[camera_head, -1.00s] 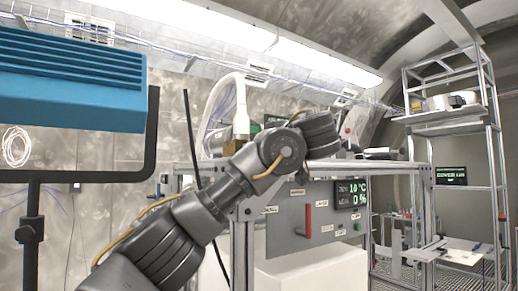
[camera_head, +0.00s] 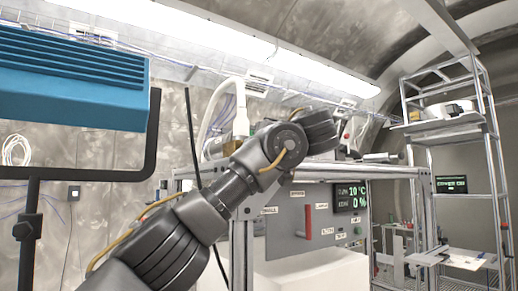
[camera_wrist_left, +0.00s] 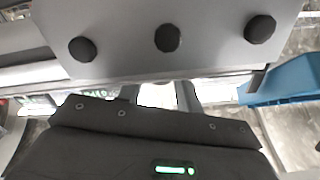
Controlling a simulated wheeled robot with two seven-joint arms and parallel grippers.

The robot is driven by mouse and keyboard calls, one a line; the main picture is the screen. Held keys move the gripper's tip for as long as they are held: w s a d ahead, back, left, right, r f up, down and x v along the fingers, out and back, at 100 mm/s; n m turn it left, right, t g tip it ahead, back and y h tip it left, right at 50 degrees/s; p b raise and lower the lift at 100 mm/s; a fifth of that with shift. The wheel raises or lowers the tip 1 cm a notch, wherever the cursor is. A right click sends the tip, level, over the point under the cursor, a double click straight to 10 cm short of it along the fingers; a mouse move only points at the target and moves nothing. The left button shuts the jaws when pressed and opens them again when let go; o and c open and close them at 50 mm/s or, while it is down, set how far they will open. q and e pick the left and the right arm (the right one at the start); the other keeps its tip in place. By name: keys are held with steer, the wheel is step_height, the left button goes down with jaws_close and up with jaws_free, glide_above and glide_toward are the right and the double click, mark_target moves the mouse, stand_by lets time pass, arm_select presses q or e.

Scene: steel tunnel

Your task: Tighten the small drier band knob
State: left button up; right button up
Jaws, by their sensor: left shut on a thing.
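My left arm reaches in the head view up to the steel frame; its hand is hidden there behind the arm's own end. In the left wrist view my left gripper (camera_wrist_left: 158,95) shows its dark body below and two grey fingers. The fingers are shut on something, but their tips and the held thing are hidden. A grey plate with three round black knobs (camera_wrist_left: 168,38) lies just beyond the fingers, apart from them. I cannot make out the small drier band knob in either view. My right gripper is not in view.
A control panel with a red lever (camera_head: 308,222) and a green-lettered display (camera_head: 352,197) sits in the steel frame (camera_head: 400,172). A blue ribbed box (camera_head: 75,85) on a black stand (camera_head: 32,200) is close at left. A metal rack (camera_head: 495,160) stands at right.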

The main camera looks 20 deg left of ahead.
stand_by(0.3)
arm_select(q)
steer(key=o, duration=1)
steer(key=shift+w, duration=0.1)
steer(key=b+v, duration=0.4)
steer(key=v, duration=0.7)
